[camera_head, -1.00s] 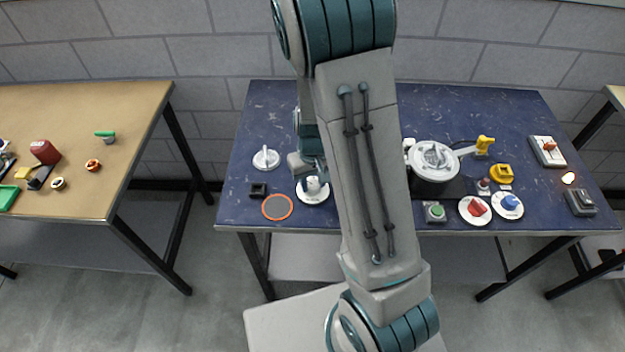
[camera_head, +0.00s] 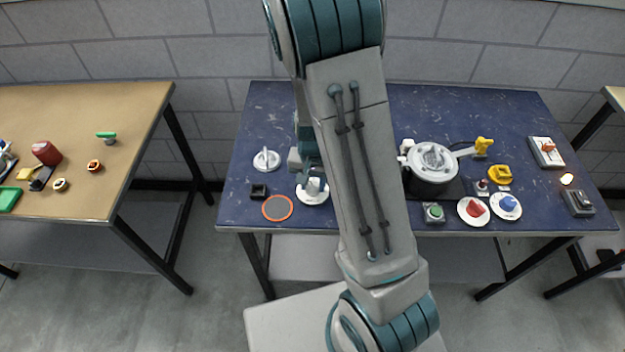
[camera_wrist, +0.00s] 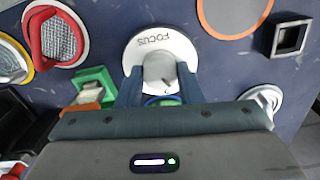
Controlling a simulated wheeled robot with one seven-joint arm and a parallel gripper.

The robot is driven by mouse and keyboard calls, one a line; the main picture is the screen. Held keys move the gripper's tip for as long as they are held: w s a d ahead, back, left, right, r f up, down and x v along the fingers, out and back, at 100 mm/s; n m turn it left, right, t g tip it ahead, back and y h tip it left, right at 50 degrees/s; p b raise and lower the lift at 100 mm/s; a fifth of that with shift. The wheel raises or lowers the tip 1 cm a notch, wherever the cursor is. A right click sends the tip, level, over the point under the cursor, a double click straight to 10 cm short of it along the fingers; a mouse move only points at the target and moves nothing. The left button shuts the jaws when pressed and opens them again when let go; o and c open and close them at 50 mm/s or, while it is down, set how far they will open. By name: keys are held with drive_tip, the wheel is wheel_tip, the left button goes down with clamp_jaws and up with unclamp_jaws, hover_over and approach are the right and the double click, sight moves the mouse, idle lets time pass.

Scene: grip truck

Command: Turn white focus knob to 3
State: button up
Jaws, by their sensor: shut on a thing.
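The white focus knob (camera_wrist: 159,72) sits on a round white dial plate (camera_wrist: 178,45) marked "FOCUS" in the wrist view. My gripper (camera_wrist: 158,85) has a finger on either side of the knob and is shut on it. In the head view the dial plate (camera_head: 313,196) is on the blue table, with my gripper (camera_head: 312,182) over it and my arm beside it. The dial's numbers and the knob's exact pointing direction cannot be read.
An orange-rimmed grey disc (camera_head: 277,208) and a black square socket (camera_head: 259,191) lie left of the dial. Another white knob (camera_head: 266,160) stands behind them. A green button box (camera_head: 434,212), red knob (camera_head: 474,209) and blue knob (camera_head: 508,204) lie to the right.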

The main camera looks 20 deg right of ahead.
sight(313, 185)
drive_tip(key=m+p, duration=0.1)
drive_tip(key=m, duration=0.3)
drive_tip(key=shift+r+m, duration=0.15)
drive_tip(key=shift+m, duration=0.15)
drive_tip(key=m+p, duration=0.2)
drive_tip(key=m, duration=0.2)
drive_tip(key=shift+m, duration=0.3)
drive_tip(key=m+p, duration=0.2)
drive_tip(key=m, duration=0.2)
drive_tip(key=shift+w+m, duration=0.1)
drive_tip(key=shift+m, duration=0.2)
drive_tip(key=shift+m+p, duration=1.1)
drive_tip(key=shift+m, duration=0.9)
drive_tip(key=o, duration=1)
wheel_tip(313, 185, up, 14)
drive_tip(key=p, duration=0.2)
drive_tip(key=shift+f+p, duration=0.2)
drive_tip(key=shift+p, duration=0.1)
